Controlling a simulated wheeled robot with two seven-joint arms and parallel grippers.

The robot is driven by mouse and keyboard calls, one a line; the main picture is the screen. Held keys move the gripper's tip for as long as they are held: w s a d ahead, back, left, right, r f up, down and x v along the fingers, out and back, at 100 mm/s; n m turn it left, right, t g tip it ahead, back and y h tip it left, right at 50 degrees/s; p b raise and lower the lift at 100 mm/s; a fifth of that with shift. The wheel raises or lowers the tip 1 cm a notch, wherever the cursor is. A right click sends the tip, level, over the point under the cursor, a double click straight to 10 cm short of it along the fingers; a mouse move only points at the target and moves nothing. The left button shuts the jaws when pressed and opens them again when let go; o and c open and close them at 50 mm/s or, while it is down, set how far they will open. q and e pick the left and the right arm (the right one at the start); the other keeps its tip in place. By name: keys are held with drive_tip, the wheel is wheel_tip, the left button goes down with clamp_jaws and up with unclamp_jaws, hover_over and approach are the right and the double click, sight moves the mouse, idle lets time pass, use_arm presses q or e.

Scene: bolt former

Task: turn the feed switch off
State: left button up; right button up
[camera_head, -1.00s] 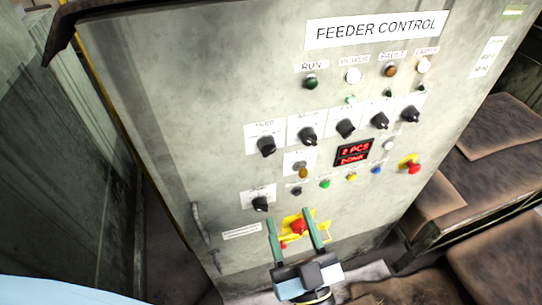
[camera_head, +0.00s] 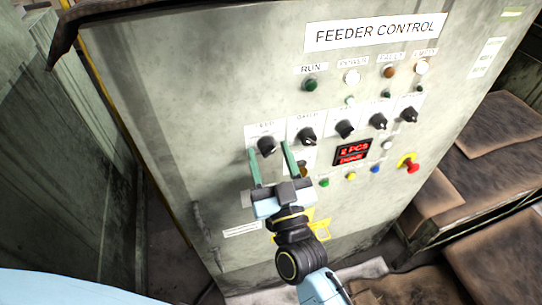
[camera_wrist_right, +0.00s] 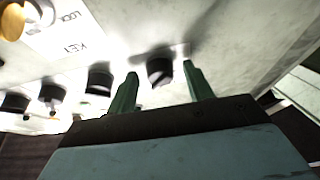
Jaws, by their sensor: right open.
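The feed switch (camera_head: 267,146) is the leftmost black rotary knob in the row of knobs on the grey feeder control panel (camera_head: 150,60). Its small label above is blurred, and I cannot tell its setting. My right gripper (camera_head: 270,150) is open, with its green fingers on either side of this knob. In the right wrist view the knob (camera_wrist_right: 160,70) stands between the two fingertips, with a visible gap on each side. The fingers do not appear to touch it. My left gripper is not in view.
More black knobs (camera_head: 345,128) stand in line to the right. A key switch (camera_wrist_right: 12,22) is close to the gripper. Coloured buttons (camera_head: 351,176), a red display (camera_head: 352,152) and a red emergency stop (camera_head: 412,167) are further right. Brown-topped boxes (camera_head: 505,130) stand beside the cabinet.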

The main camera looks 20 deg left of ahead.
drive_tip(key=c, duration=1)
drive_tip(key=shift+o, duration=0.2)
drive_tip(key=shift+n, duration=0.5)
drive_tip(key=n+g+y+p, duration=0.1)
drive_tip(key=n, duration=0.1)
drive_tip(key=n+g+y+p, duration=0.1)
drive_tip(key=n, duration=0.2)
drive_tip(key=shift+w+d+r+p, duration=0.15)
drive_tip(key=shift+d+p, duration=0.05)
drive_tip(key=shift+p, duration=0.1)
drive_tip(key=shift+d+n+g+y+p, duration=0.1)
drive_tip(key=shift+n+g+y+p, duration=0.5)
drive_tip(key=shift+n, duration=0.95)
drive_tip(key=shift+n+g+y+p, duration=0.2)
drive_tip(key=shift+n+g+p, duration=0.7)
drive_tip(key=shift+n, duration=0.65)
drive_tip(key=shift+w+n, duration=0.1)
drive_tip(key=shift+n, duration=0.2)
